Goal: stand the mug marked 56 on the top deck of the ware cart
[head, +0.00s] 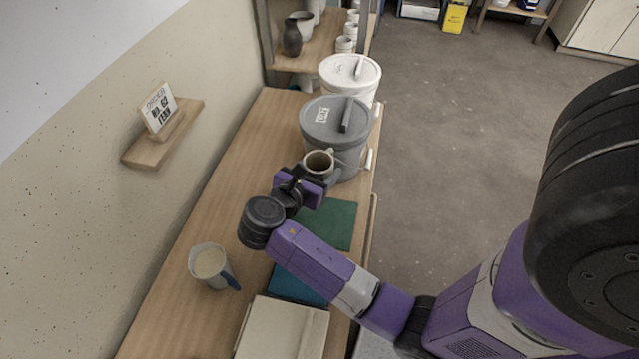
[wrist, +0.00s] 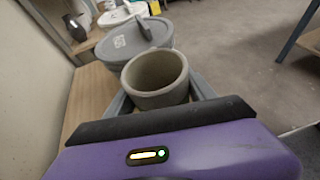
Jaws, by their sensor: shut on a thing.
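My gripper (head: 318,180) is shut on a grey-brown mug (head: 319,160), in front of the grey lidded bucket on the bench. In the wrist view the mug (wrist: 156,80) sits upright between the fingers, its open rim toward me and its inside empty. No number shows on the side I can see, so I cannot tell its marking. Whether its base touches the bench is hidden. The ware cart is not clearly identifiable in either view.
The grey bucket (head: 335,120) and a white bucket (head: 350,75) stand on the wooden bench (head: 225,175). A jug (head: 210,264) stands nearer, left of my arm. A green mat (head: 335,223) and books (head: 283,330) lie right. A shelf (head: 320,45) with pots stands behind. Open floor (head: 460,120) lies right.

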